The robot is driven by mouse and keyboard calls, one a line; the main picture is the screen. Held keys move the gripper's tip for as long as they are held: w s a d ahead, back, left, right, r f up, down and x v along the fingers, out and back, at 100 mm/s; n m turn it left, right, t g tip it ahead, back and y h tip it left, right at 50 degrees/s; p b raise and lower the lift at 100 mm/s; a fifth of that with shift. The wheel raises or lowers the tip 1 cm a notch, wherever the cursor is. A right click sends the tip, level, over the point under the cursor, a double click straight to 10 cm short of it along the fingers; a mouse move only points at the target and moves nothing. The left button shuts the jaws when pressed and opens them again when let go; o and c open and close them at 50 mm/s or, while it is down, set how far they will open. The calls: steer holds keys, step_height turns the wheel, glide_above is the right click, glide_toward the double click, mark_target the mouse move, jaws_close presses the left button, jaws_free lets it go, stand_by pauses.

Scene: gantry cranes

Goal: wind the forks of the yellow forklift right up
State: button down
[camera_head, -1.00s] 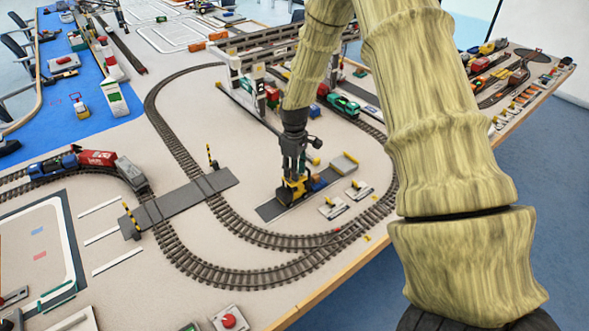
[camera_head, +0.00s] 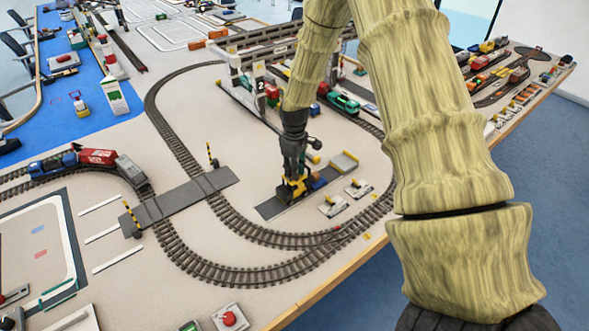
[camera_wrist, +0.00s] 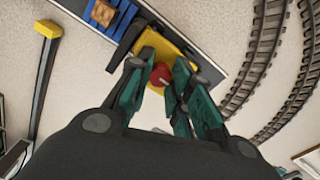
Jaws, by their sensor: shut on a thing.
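The yellow forklift (camera_head: 287,191) stands on a dark grey pad (camera_head: 268,209) inside the curve of the track. In the wrist view its yellow body (camera_wrist: 148,40) shows, with a round red knob (camera_wrist: 160,74) on it. My gripper (camera_head: 292,176) points down on the forklift from above. In the wrist view my gripper (camera_wrist: 158,76) has its fingers closed in around the red knob. The forks and their height are hidden or too small to tell. A blue pallet with an orange-brown load (camera_wrist: 104,12) lies beyond the forklift.
Two small white lever plates (camera_head: 333,206) and a grey-yellow tray (camera_head: 344,163) lie right of the forklift. Curved track (camera_head: 262,238) runs around it. A black-and-yellow barrier post (camera_wrist: 44,75) stands at left in the wrist view.

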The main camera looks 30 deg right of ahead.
steer(key=m, duration=1)
steer(key=shift+m+p, duration=0.3)
steer(key=shift+p, duration=0.1)
steer(key=m, duration=0.5)
steer(key=shift+p, duration=0.35)
steer(key=m, duration=0.5)
steer(key=shift+m+p, duration=0.3)
steer(key=shift+p, duration=0.1)
steer(key=c, duration=1.6)
jaws_free()
steer(key=shift+o, duration=0.2)
